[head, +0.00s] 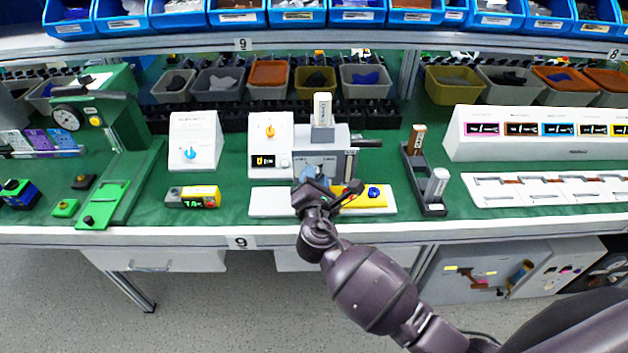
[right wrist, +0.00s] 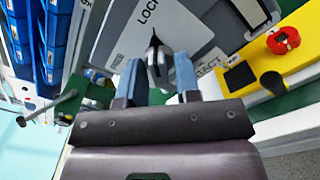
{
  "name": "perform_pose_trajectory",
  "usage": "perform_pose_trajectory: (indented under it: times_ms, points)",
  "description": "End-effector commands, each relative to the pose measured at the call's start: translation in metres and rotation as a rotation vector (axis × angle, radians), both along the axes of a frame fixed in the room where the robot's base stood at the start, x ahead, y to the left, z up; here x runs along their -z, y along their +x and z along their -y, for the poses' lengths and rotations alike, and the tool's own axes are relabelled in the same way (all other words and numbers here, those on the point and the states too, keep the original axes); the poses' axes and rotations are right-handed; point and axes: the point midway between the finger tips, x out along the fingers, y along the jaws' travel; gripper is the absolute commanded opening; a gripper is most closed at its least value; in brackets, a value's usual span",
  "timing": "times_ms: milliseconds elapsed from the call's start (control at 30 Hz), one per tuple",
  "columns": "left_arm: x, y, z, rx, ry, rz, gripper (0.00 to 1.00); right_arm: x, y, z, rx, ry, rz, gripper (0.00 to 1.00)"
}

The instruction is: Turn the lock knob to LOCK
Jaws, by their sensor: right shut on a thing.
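The lock knob (right wrist: 157,62) is a small dark and silver pointed knob on the grey front panel (right wrist: 195,25) of a machine. Its tip points toward the top of the right wrist view, near the printed word LOCK. Another label, partly hidden, reads like CONTACT to its right. My right gripper (right wrist: 158,75) has its two blue fingers on either side of the knob, shut on it. In the head view the right gripper (head: 314,180) covers the knob, in front of the grey machine (head: 338,163). My left gripper is not in view.
A yellow box (head: 365,202) with a blue button is close to the right of the gripper; a red button (right wrist: 284,40) shows in the wrist view. A white panel with an orange knob (head: 269,131) stands to the left. A dark stand (head: 412,170) is to the right.

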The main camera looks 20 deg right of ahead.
Motion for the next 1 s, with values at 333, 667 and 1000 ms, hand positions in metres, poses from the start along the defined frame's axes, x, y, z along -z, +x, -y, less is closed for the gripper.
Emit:
perform_pose_trajectory:
  times_ms: [333, 667, 1000]
  points:
    - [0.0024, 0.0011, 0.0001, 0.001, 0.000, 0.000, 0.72, 0.0002, -0.0003, 0.0002, 0.001, 0.043, 0.011, 0.07]
    - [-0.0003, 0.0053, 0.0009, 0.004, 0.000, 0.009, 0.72, -0.0001, -0.0002, 0.0002, 0.001, 0.042, 0.011, 0.37]
    - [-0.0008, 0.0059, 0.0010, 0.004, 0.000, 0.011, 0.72, 0.0001, -0.0018, -0.0005, 0.001, 0.042, 0.011, 0.40]
